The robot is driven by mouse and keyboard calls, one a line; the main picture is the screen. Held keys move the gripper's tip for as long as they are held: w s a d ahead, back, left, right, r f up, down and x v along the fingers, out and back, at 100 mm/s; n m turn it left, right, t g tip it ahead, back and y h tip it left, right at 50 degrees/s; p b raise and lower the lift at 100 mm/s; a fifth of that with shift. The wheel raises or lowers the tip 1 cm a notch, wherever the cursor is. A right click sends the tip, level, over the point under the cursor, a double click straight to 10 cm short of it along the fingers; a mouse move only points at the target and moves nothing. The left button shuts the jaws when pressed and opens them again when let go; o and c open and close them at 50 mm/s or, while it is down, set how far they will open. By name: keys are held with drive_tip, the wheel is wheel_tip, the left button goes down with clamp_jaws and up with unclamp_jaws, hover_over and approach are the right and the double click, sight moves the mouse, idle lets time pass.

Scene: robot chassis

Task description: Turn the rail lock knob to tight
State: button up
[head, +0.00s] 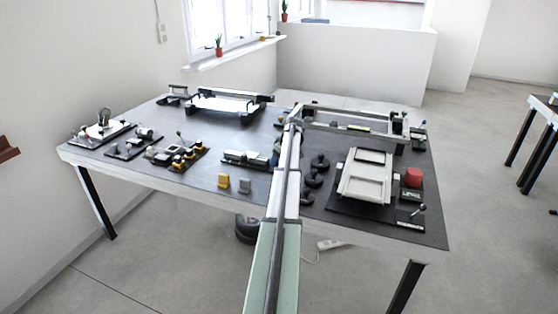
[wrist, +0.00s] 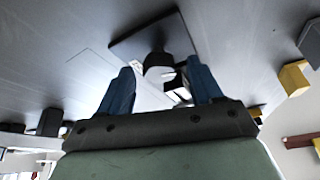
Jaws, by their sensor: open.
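In the wrist view a small knob-like part (wrist: 157,66), dark on top with a pale rounded lower portion, stands on a dark square plate (wrist: 130,45). I cannot tell for sure that it is the rail lock knob, nor its setting. My gripper (wrist: 160,72) is open, with its two blue fingers apart on either side of this part in the picture. Contact cannot be made out. In the head view my arm hides most of the gripper. A small rail fixture (head: 243,158) lies on the table just left of the arm.
Black round knobs (head: 313,179) stand right of my arm. Several fixtures fill the left side.

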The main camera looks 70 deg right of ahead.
drive_tip(key=shift+c, duration=0.2)
drive_tip(key=c, duration=1)
